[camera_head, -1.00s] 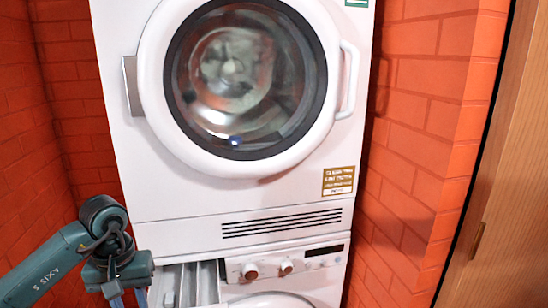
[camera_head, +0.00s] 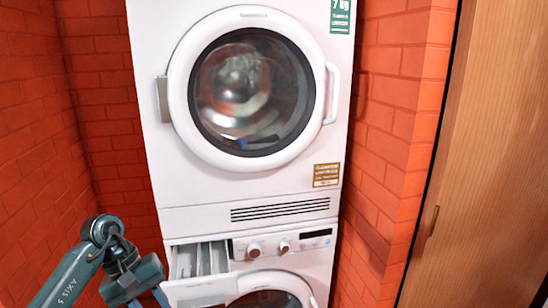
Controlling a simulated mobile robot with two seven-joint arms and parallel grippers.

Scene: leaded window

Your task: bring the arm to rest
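My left arm comes in from the lower left, with its dark green wrist and the body of my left gripper (camera_head: 134,280) at the bottom left. A blue part shows at its lower right, near the open drawer of the lower machine (camera_head: 200,289). The fingertips are hard to make out, so I cannot tell if the gripper is open or shut. My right gripper is not in view.
A white dryer (camera_head: 180,190) with a closed round door stands on a white washing machine (camera_head: 318,262), whose detergent drawer is pulled out. Red brick walls (camera_head: 385,120) flank them. A wooden door (camera_head: 480,170) is at the right.

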